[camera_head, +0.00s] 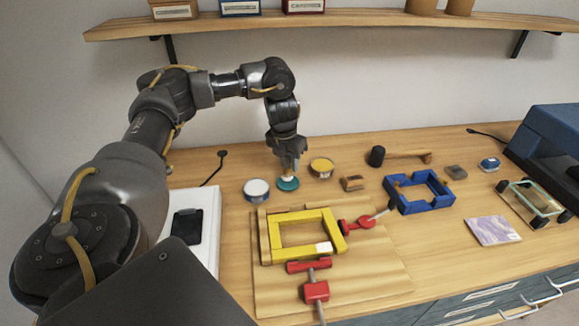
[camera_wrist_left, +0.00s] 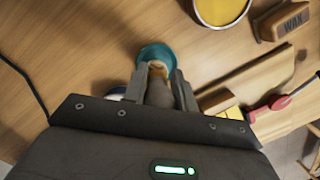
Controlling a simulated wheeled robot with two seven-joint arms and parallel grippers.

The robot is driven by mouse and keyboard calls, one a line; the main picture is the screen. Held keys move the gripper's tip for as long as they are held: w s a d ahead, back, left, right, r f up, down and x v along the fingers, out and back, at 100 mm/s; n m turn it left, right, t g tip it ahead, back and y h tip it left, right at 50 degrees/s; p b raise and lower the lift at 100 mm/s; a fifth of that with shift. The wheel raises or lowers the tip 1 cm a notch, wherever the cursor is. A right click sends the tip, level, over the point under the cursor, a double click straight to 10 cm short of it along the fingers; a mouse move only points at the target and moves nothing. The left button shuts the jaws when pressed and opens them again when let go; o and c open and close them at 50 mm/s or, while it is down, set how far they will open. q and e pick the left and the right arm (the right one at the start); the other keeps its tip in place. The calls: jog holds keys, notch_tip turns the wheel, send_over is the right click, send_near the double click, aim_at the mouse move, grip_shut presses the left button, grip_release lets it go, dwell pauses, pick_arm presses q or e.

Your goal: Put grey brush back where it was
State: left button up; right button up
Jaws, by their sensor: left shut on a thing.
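My left gripper (camera_head: 289,160) is shut on the grey brush and points down over the teal pot (camera_head: 288,185). In the left wrist view the grey-brown handle of the grey brush (camera_wrist_left: 158,92) sits between the two fingers (camera_wrist_left: 160,85), with a paler part towards the teal pot (camera_wrist_left: 150,52). The brush's lower end overlaps the pot in both views; I cannot tell whether it touches or is inside. Most of the brush is hidden by the fingers in the head view. My right gripper is not in view.
A white-topped tin (camera_head: 256,188) and a yellow tin (camera_head: 322,166) flank the pot closely. A yellow frame (camera_head: 270,240) with red clamps (camera_head: 316,292) lies in front.

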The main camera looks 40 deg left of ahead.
pick_arm(q)
notch_tip(320, 180, down, 3)
jog(key=shift+r, duration=0.2)
jog(key=o, duration=1)
jog(key=shift+c, duration=0.2)
